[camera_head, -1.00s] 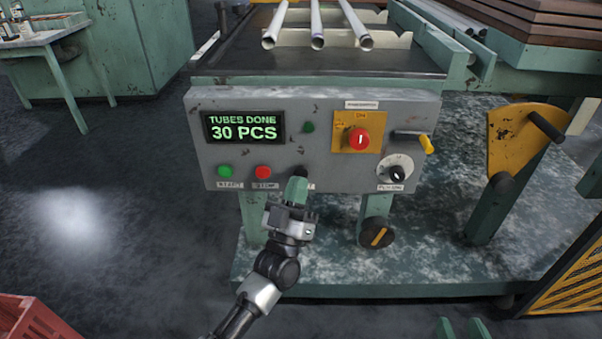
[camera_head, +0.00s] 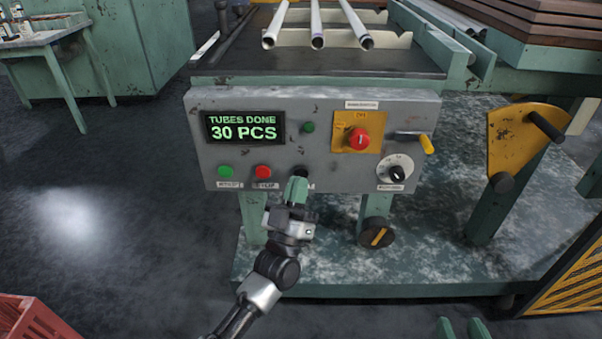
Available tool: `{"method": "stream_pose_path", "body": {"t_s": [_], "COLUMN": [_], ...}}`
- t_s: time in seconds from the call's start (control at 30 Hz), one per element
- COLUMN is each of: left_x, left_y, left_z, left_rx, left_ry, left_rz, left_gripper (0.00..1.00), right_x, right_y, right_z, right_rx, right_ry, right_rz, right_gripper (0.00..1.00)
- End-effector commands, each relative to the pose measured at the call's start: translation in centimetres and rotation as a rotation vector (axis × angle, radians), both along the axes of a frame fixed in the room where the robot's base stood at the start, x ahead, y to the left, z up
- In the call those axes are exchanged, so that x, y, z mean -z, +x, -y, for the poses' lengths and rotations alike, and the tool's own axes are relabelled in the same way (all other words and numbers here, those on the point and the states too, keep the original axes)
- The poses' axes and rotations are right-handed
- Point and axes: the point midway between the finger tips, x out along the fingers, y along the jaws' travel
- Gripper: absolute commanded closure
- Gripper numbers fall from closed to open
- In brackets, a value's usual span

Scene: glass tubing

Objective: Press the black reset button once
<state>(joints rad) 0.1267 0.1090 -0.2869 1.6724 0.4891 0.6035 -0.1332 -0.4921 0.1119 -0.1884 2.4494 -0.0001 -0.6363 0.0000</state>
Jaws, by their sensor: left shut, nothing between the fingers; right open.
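The grey control panel (camera_head: 320,115) faces me, and its display (camera_head: 244,127) reads "TUBES DONE 30 PCS". The black reset button (camera_head: 301,170) is at the lower middle of the panel, right of the red button (camera_head: 262,171). My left gripper (camera_head: 297,188) is shut and empty, its green fingertips just below and in front of the black button. They cover its lower part and most of its label. I cannot tell whether they touch it. My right gripper (camera_head: 461,328) shows only its two green fingertips at the bottom edge, apart and empty.
A green button (camera_head: 226,171) is at the panel's lower left. A red knob on a yellow plate (camera_head: 344,145), a yellow-tipped lever (camera_head: 426,144) and a dial (camera_head: 396,173) are on the right. A handwheel (camera_head: 376,233) sits below. A red crate (camera_head: 35,318) stands lower left.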

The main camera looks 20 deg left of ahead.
Motion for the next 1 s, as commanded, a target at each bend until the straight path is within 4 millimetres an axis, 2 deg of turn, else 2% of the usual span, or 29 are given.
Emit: {"method": "stream_pose_path", "body": {"t_s": [1.0], "left_x": [0.0], "left_y": [1.2], "left_z": [-0.3], "left_rx": [0.0], "left_ry": [0.0], "left_rz": [0.0], "left_gripper": [1.0], "right_x": [-0.5], "right_y": [0.2], "right_z": [-0.2], "right_rx": [-0.003], "right_ry": [0.011], "right_rz": [0.048], "right_gripper": [0.57]}}
